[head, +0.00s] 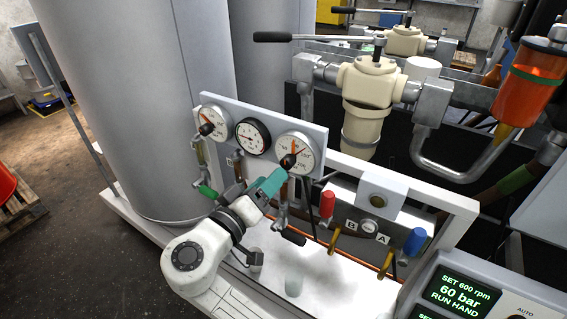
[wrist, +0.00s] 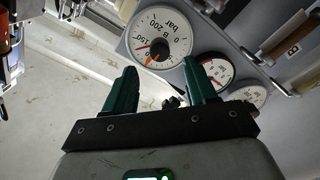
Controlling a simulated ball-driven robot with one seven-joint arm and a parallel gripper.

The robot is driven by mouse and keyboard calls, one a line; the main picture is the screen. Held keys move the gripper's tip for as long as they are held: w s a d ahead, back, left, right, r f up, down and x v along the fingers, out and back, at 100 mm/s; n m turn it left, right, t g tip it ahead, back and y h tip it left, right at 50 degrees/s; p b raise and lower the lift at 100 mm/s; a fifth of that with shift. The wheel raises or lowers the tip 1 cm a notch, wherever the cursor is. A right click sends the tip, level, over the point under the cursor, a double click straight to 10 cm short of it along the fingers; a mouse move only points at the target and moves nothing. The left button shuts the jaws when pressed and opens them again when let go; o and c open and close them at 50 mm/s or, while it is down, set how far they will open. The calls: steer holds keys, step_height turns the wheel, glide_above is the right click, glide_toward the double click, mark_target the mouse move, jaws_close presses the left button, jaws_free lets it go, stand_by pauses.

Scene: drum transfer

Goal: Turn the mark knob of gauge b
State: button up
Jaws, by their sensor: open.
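Gauge b (head: 307,150) is the white round dial at the right end of the grey gauge panel, with an orange mark pointer. Its dark mark knob (head: 288,161) sits at the dial's centre. In the wrist view, gauge b (wrist: 178,27) shows turned over, with "B" and "bar" on its face, and its knob (wrist: 159,47) lies just beyond the fingertips. My gripper (head: 281,173) has teal fingers and is just below and in front of the knob. In the wrist view my gripper (wrist: 160,68) is open and nothing shows gripped; contact with the knob cannot be told.
A black-rimmed gauge (head: 253,136) and another white gauge (head: 211,122) share the panel (head: 240,105). Below are a red handle (head: 327,204), a blue handle (head: 415,241) and a green handle (head: 208,191). A large grey drum (head: 130,100) stands behind left.

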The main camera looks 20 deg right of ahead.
mark_target(285, 166)
steer(key=p+x, duration=0.1)
steer(key=x, duration=0.5)
steer(key=shift+w+d, duration=0.1)
steer(key=shift+d, duration=0.1)
steer(key=shift+c, duration=0.4)
jaws_close()
steer(key=shift+f+b, duration=0.2)
steer(key=shift+b, duration=0.45)
